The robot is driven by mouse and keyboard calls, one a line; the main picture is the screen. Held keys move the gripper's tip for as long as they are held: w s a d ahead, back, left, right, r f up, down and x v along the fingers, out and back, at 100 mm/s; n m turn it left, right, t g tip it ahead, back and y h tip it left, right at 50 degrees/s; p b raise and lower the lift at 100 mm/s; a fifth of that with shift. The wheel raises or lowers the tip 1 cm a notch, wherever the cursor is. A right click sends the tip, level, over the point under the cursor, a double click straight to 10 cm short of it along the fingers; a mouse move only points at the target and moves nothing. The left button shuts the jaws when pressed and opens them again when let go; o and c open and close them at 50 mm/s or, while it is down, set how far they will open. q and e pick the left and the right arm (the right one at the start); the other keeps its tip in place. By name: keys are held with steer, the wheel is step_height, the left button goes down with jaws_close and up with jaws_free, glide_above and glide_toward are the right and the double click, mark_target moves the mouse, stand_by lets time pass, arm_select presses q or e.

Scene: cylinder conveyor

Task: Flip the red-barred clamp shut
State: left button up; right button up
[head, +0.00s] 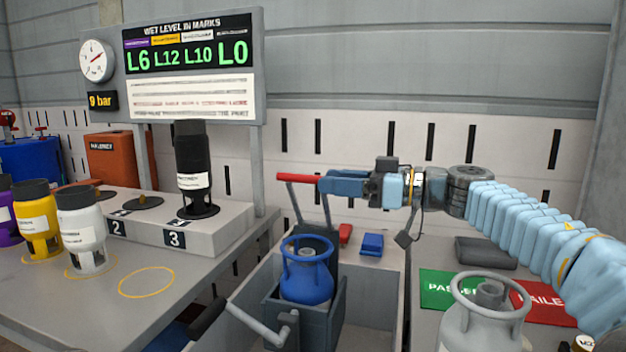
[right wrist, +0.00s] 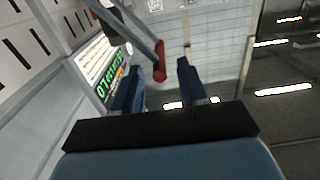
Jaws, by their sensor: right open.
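The clamp's red bar (head: 300,178) stands raised on two grey arms above and behind the blue cylinder (head: 307,280), which sits upright in a grey cradle (head: 337,298). My right gripper (head: 322,184) reaches in from the right at the bar's right end. My left gripper is not in view.
A grey crank handle (head: 268,328) sticks out at the cradle's front left. A grey cylinder (head: 482,320) stands at the lower right by green and red plates. Small red (head: 345,234) and blue blocks lie behind the cradle. A black cylinder (head: 195,172) stands on the left bench.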

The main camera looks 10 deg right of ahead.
mark_target(313, 179)
steer(key=shift+x, duration=2.4)
steer(key=shift+c, duration=0.3)
jaws_close()
